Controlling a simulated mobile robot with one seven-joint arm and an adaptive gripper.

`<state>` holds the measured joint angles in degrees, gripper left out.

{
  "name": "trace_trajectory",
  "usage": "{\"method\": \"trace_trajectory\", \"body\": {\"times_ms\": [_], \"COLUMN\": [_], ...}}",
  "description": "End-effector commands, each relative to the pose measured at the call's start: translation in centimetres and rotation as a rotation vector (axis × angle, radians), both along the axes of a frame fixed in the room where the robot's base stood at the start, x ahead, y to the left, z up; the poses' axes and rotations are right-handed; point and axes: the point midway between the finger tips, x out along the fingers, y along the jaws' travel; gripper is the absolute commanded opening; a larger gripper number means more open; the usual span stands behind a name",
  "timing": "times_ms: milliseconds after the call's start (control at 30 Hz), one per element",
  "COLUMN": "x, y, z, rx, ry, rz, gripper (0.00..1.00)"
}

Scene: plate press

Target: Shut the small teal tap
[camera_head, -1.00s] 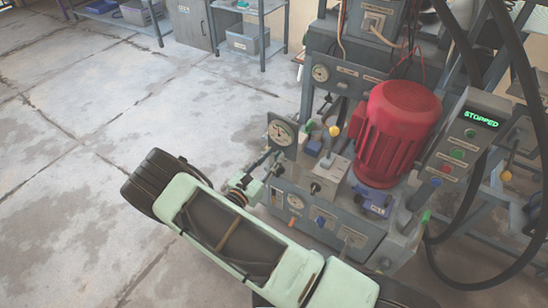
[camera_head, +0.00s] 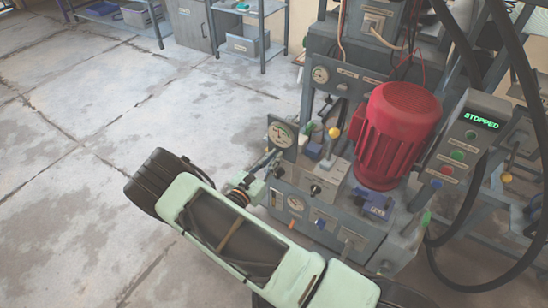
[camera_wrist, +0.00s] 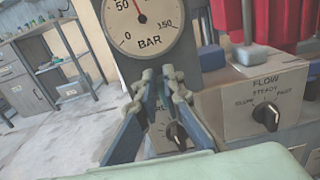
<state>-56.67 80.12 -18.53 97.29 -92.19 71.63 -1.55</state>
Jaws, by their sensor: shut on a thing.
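My gripper (camera_wrist: 160,80) is in front of the press's panel, just below the pressure gauge, with its blue fingers drawn together at the tips. It also shows in the head view (camera_head: 264,164), reaching toward the panel's left end. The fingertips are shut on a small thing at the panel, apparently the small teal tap. The fingers hide most of it, and how far it is turned cannot be made out. The pressure gauge (camera_wrist: 143,22) reads in BAR, its red needle just past 50. It also shows in the head view (camera_head: 282,134).
A FLOW knob (camera_wrist: 266,116) stands right of my gripper, and another black knob (camera_wrist: 177,135) lies behind the fingers. A red motor (camera_head: 397,135) sits on the press. A control box (camera_head: 470,140) shows STOPPED. Black hoses hang at the right. The floor at left is clear.

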Motion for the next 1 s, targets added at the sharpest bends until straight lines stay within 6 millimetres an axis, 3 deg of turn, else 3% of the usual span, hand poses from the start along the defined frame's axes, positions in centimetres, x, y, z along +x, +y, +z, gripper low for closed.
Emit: {"method": "trace_trajectory", "body": {"times_ms": [367, 1000], "x": [-0.2, -0.8], "y": [-0.3, -1.1], "z": [0.0, -0.6], "rx": [0.155, 0.657], "ry": [-0.105, -0.436], "rz": [0.001, 0.001], "gripper": [0.0, 0.0]}}
